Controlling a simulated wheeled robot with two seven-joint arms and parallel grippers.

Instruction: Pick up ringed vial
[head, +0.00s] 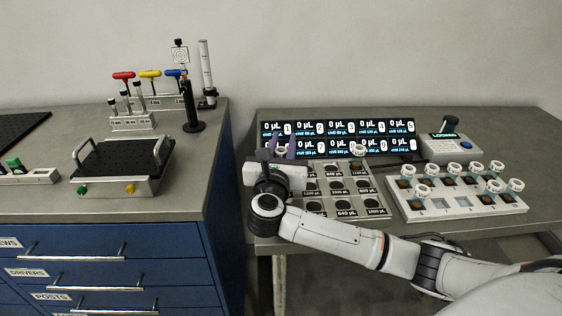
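Several vials with white ring collars stand in the white rack at the right, among them one ringed vial (453,169). Another ringed vial (358,151) stands alone at the back of the labelled grid plate. My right gripper (282,146) is over the plate's back left corner, its purple fingers pointing away toward the displays. A small pale shape shows between the fingers; I cannot tell whether it is a vial's ring or whether the fingers touch it. The gripper body and wrist hide the plate's left part. My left gripper is not in view.
The grid plate (374,198) lies before a bank of displays (338,138) reading 0 µL. The white rack (425,212) and a grey device (452,149) stand to the right. The left bench holds a black-topped device (122,160), coloured-handle drivers (150,74) and a dark post (192,110).

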